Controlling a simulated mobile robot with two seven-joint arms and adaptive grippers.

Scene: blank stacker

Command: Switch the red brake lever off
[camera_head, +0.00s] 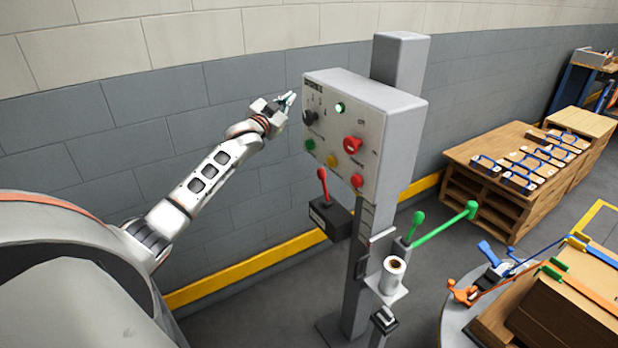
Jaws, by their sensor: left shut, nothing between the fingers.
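A red-handled lever (323,187) stands up from a black box (331,219) on the left of the grey post, below the control panel; it appears nearly upright, and I cannot read its marks. The grey control panel (372,127) carries a black knob, a red rotary switch (352,146), a lit green lamp (339,107) and green, yellow and red buttons. My left gripper (289,99) is shut and empty, by the panel's upper left edge, above and left of the red lever and apart from it. My right gripper is not in view.
A green lever (440,224) sticks out to the right of the post. Floor left of the post is clear.

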